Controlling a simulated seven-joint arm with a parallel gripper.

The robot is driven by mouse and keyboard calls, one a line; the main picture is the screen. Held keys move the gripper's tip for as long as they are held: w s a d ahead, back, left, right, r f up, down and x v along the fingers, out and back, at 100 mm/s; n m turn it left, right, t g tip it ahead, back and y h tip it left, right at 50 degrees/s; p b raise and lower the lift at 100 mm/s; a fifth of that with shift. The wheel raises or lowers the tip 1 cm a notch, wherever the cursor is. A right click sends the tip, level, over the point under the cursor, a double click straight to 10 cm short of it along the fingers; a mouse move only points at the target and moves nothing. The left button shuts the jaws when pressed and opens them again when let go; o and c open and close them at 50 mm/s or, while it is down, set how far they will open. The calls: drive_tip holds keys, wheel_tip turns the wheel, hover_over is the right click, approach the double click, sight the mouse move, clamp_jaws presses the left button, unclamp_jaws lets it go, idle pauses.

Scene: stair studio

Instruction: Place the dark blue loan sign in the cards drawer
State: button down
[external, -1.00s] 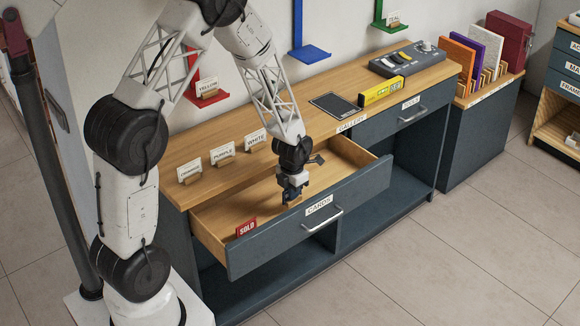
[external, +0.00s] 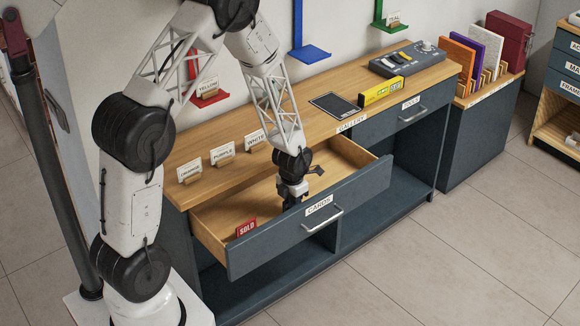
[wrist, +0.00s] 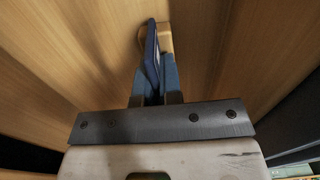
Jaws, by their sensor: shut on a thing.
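The dark blue loan sign (wrist: 151,45) is between the fingers of my gripper (wrist: 155,82) in the wrist view, with its light wooden foot beside it. My gripper (external: 291,198) is shut on it and reaches down inside the open cards drawer (external: 270,246). In the external view the sign is mostly hidden by my gripper and the drawer front. Whether its foot touches the drawer floor I cannot tell. A red SOLD sign (external: 246,227) stands in the front left of the drawer.
Small white signs marked PURPLE (external: 222,154) and WHITE (external: 255,138), with another beside them, stand on the counter (external: 190,140) behind the drawer. The drawer's right part is free.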

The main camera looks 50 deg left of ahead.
drive_tip(key=shift+f, duration=0.1)
drive_tip(key=c, duration=1.3)
unclamp_jaws()
wheel_tip(320, 180, up, 12)
drive_tip(key=shift+f, duration=0.1)
drive_tip(key=shift+r, duration=0.25)
